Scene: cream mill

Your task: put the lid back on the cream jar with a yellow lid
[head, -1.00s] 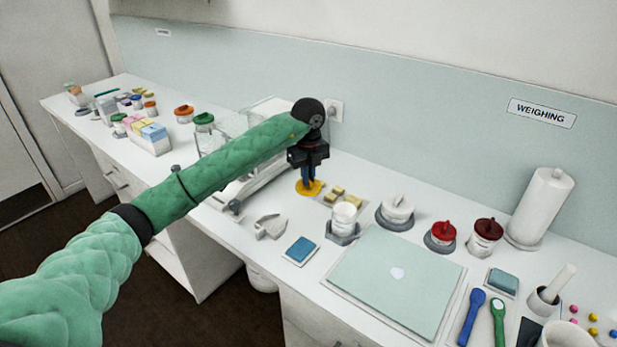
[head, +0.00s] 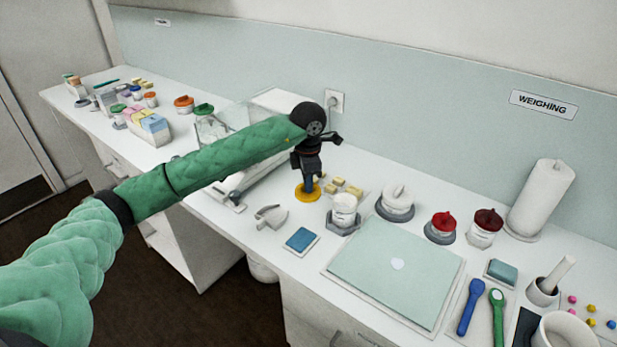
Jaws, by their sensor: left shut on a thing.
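My left gripper (head: 309,184) comes in from the left, pointing down over the counter. Its dark body and blue fingers are shut on a yellow lid (head: 300,195), a flat round disc. I cannot tell whether the lid touches the counter. An open white jar (head: 345,204) without a lid stands upright just right of the lid, in a grey holder (head: 343,225). The lid is apart from the jar. My right gripper is not in view.
Behind the jar are several small yellow blocks (head: 338,181). A white-lidded jar (head: 398,199), a red-lidded jar (head: 441,226) and a dark red-lidded jar (head: 486,228) stand to the right. A pale green mat (head: 395,275), a blue pad (head: 301,240) and a grey scoop-like item (head: 270,216) lie in front.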

